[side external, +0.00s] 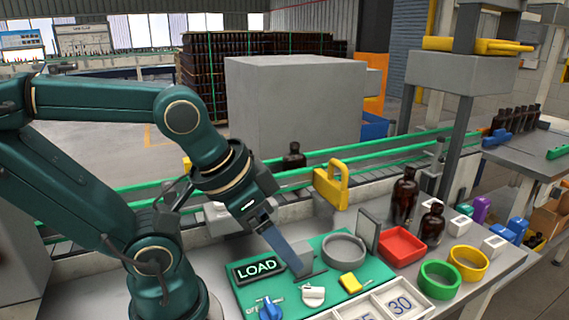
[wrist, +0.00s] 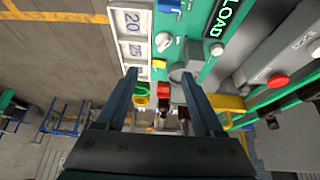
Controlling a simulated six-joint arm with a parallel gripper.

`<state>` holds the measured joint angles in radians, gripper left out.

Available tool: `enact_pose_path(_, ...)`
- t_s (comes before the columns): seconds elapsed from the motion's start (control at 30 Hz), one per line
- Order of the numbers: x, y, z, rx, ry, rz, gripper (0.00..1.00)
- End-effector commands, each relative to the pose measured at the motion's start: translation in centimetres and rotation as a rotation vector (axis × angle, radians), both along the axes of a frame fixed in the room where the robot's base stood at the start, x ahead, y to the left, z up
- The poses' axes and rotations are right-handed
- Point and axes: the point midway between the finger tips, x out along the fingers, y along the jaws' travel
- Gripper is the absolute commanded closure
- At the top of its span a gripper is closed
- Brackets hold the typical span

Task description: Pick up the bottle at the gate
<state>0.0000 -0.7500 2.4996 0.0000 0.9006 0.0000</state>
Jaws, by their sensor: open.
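A dark amber bottle (side external: 294,157) stands upright on the conveyor behind the green rail in the side view, its lower part hidden. A yellow handle-shaped bracket (side external: 332,185), possibly the gate, stands to its right along the conveyor. My gripper (side external: 291,258) points down over the green panel, nearer the camera than the conveyor and apart from the bottle. In the wrist view my gripper (wrist: 159,73) has its two fingers spread wide with nothing held between them. A small dark shape (wrist: 272,120) at right there may be the conveyor bottle; I cannot tell.
Two amber bottles (side external: 404,195) (side external: 432,223) stand on the bench beyond a red tray (side external: 402,246). A green ring (side external: 439,279) and yellow ring (side external: 468,263) lie nearby. The green panel carries a LOAD sign (side external: 257,268) and a grey ring (side external: 344,248). Green rails (side external: 385,153) edge the conveyor.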

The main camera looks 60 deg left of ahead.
Motion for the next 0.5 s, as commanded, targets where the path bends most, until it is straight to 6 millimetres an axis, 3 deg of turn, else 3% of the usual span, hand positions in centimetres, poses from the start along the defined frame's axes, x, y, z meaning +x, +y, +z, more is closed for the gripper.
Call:
enact_pose_path(0.17, 0.1, 0.0, 1.2, 0.000, -0.005, 0.000, 0.31)
enact_pose_path(0.43, 0.1, 0.0, 5.1, 0.000, -0.005, 0.000, 0.31)
enact_pose_path(0.5, 1.6, -0.7, 5.6, -0.035, -0.033, -0.018, 0.31)
